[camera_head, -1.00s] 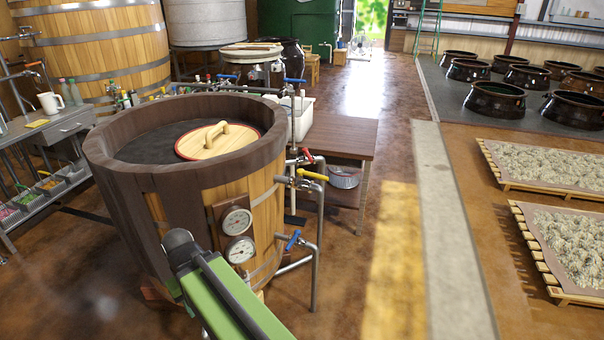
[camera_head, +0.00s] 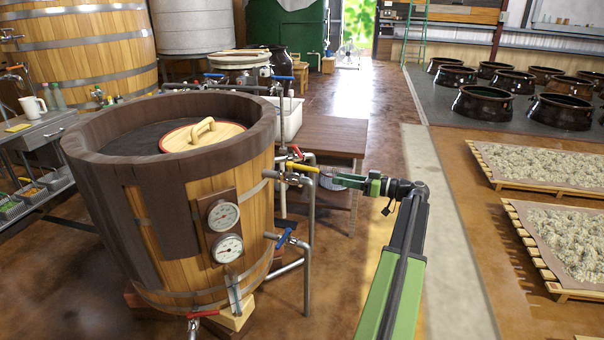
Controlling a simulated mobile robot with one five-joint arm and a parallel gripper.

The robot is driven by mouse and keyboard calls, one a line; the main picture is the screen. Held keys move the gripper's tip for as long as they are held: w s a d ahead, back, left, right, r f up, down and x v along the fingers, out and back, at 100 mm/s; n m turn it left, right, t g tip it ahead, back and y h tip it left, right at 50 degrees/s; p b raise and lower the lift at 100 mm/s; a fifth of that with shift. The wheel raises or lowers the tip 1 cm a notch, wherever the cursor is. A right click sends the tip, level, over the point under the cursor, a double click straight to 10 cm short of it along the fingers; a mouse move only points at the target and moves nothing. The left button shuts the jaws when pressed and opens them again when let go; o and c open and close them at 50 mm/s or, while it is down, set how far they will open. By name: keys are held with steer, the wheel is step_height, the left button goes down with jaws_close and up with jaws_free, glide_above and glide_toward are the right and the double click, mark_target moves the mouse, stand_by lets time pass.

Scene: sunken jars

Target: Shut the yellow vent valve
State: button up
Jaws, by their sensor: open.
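The yellow vent valve (camera_head: 304,167) sits on a pipe at the right side of the wooden vat (camera_head: 257,215). Its lever points right, roughly along the short horizontal pipe. My gripper (camera_head: 325,179) comes in from the right with its jaws open, close to the right end of the yellow lever. The fingers are small and overlap the pipes and a basket behind, so I cannot tell whether they touch the lever. Nothing shows held in it.
A red valve (camera_head: 297,152) sits just above the yellow one, and a blue valve (camera_head: 284,238) below. Vertical pipes stand close beside the vat. A brown table (camera_head: 325,135) is behind. The floor to the right is open up to a pale strip (camera_head: 440,235).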

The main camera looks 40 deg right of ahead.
mark_target(294, 165)
steer(key=x, duration=1.6)
steer(key=shift+w+d+r, duration=0.2)
steer(key=shift+d+r, duration=0.2)
steer(key=shift+c, duration=0.2)
jaws_close()
steer(key=shift+d, duration=0.1)
steer(key=shift+d, duration=0.15)
steer(key=shift+s, duration=0.1)
